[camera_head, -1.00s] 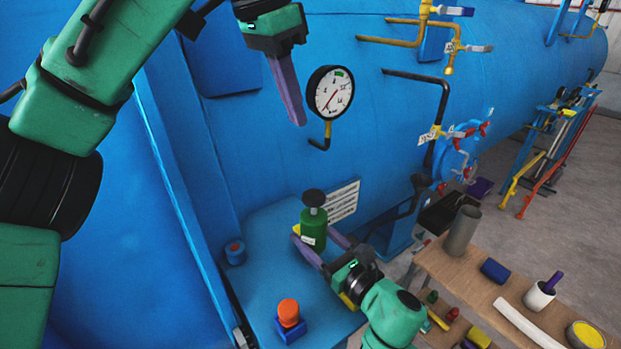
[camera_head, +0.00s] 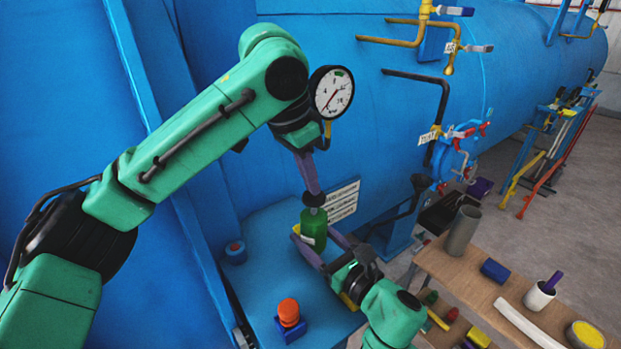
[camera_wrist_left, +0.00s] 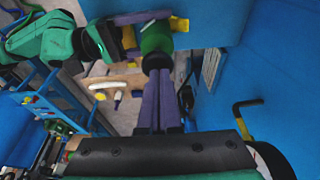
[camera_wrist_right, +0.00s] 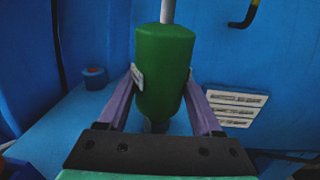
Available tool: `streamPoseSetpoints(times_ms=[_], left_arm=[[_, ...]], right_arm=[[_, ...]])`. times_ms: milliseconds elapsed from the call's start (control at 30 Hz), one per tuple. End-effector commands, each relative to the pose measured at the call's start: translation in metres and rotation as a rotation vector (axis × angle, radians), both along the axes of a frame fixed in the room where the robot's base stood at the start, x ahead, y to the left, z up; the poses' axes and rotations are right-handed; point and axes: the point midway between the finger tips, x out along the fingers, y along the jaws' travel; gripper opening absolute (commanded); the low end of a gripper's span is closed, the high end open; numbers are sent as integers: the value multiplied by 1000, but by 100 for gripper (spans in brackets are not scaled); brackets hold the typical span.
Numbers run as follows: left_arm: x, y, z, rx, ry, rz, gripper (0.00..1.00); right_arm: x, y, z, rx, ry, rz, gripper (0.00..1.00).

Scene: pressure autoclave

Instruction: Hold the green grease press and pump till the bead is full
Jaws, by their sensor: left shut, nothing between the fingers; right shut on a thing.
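The green grease press (camera_head: 314,232) stands upright on the blue ledge, with a dark knob (camera_head: 314,199) on top. My right gripper (camera_head: 315,238) is shut around its green body, one finger on each side; the right wrist view shows the body (camera_wrist_right: 165,70) between the fingers and a grey rod above it. My left gripper (camera_head: 315,194) is shut and empty, fingertips pointing down at the knob. I cannot make out a bead.
A round gauge (camera_head: 332,92) on the blue vessel is close beside my left forearm. An orange-topped blue block (camera_head: 289,318) and a small blue cylinder (camera_head: 235,252) are on the ledge (camera_head: 262,275). A wooden bench (camera_head: 445,268) with several items stands at right.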

Motion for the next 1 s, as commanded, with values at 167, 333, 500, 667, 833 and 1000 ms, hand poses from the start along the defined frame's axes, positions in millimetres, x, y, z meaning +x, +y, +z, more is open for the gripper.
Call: streamPoseSetpoints(times_ms=[167,333,500,667,833,1000], left_arm=[[0,0,-2,0,1,0,0],[0,0,-21,0,3,-1,0],[0,0,-27,1,2,1,0],[0,0,-28,3,5,0,0],[0,0,-17,3,3,1,0],[0,-1,20,-4,-4,0,0]], right_arm=[[0,0,-1,0,2,0,0],[0,0,-1,0,2,0,0],[0,0,-1,0,2,0,0],[0,0,-1,0,1,1,0],[0,0,-1,1,2,1,0],[0,0,-1,1,2,1,0]])
